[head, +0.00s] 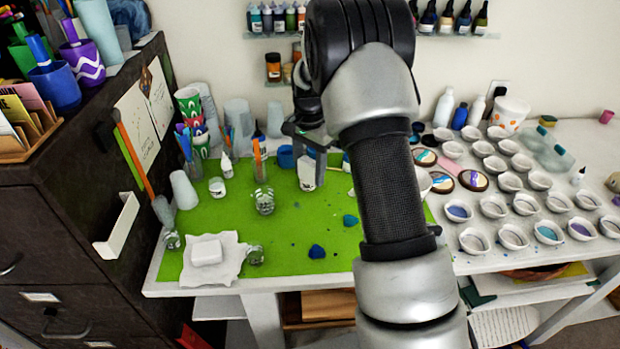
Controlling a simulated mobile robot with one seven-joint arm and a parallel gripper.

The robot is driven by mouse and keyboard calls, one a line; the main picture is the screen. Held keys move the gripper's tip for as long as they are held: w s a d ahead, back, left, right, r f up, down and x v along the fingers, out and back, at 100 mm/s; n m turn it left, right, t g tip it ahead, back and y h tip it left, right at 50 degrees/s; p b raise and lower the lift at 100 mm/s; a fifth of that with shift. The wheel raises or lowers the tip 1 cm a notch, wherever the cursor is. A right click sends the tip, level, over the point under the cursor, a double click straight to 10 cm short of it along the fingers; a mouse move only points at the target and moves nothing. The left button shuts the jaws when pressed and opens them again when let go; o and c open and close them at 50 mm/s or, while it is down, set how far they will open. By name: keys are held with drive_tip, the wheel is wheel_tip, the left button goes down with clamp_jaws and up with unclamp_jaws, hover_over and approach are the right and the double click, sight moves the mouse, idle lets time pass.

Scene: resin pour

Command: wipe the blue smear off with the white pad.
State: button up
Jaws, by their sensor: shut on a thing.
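A white pad-like block (207,251) lies on a crumpled white sheet (228,270) at the front left of the green mat (285,225). A dark blue patch (317,252) is near the mat's front edge, and a teal patch (350,220) is farther back. I cannot tell which is the smear. My gripper (310,150) is over the back of the mat, away from both patches and the block. It is shut on a small white object (306,177) with dark marking, partly hidden by the fingers. My arm hides the mat's right part.
Glass jars (264,201) and cups stand on the mat. A dark cabinet (80,180) with a white handle-like ledge bounds the left. Several small white dishes (513,237) fill the right of the table. Bottle shelves (275,35) hang on the wall.

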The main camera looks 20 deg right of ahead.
drive_tip(key=m, duration=0.1)
drive_tip(key=a+m, duration=0.1)
drive_tip(key=m, duration=0.3)
drive_tip(key=shift+w+a+r+b, duration=0.2)
drive_tip(key=shift+a+r+b, duration=0.1)
drive_tip(key=shift+r, duration=0.05)
drive_tip(key=f+m+b, duration=0.2)
drive_tip(key=a+f+m+b, duration=0.1)
drive_tip(key=f+m+b, duration=0.1)
drive_tip(key=shift+f, duration=0.2)
drive_tip(key=shift+r, duration=0.1)
